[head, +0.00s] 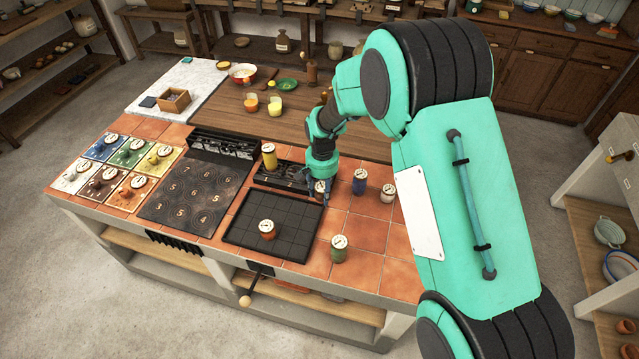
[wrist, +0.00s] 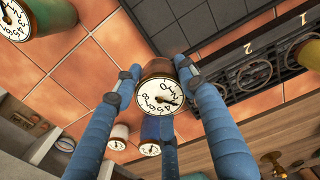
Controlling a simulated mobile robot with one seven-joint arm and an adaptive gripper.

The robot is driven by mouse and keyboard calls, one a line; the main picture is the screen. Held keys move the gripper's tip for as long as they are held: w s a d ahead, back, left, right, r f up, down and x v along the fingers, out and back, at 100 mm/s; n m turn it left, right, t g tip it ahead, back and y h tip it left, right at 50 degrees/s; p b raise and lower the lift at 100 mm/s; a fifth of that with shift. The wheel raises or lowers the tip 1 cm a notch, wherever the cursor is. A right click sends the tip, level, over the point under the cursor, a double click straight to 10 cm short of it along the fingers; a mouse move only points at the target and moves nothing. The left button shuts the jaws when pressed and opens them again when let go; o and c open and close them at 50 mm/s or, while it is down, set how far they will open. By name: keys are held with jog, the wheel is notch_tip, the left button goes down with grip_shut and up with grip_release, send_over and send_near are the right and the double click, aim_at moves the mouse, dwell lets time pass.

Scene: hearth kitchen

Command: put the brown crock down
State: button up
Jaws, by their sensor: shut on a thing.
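My gripper (head: 319,189) is shut on the brown crock over the tiled counter, to the right of the dark grid tray (head: 305,243). In the wrist view, my blue fingers (wrist: 158,84) are on both sides of the brown crock (wrist: 155,68), and its white dial top faces the camera. In the head view, its dial (head: 320,186) shows between my fingers and its body is mostly hidden. I cannot tell whether its base touches the tiles. The grid tray also shows at the top of the wrist view (wrist: 190,22).
A blue crock (head: 359,184) and a white crock (head: 388,194) stand close by on the right. A green crock (head: 339,251) stands in front, a red one (head: 267,231) on the grid tray, a yellow one (head: 269,158) by the black numbered rack (head: 278,180). Tiles at front right are bare.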

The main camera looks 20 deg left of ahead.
jog(key=shift+s+d+b, duration=0.2)
jog(key=shift+d+b, duration=0.85)
jog(key=shift+d, duration=0.55)
jog(key=w+a, duration=0.2)
jog(key=w, duration=0.2)
jog(key=w+a+f+b, duration=0.1)
jog(key=w+a, duration=0.2)
jog(key=w, duration=0.2)
jog(key=w+a+b, duration=0.1)
jog(key=w+a, duration=0.2)
jog(key=w, duration=0.2)
jog(key=shift+f, duration=0.25)
jog(key=shift+f+b, duration=0.45)
jog(key=shift+f, duration=1.3)
jog(key=shift+f, duration=0.15)
jog(key=o, duration=1.4)
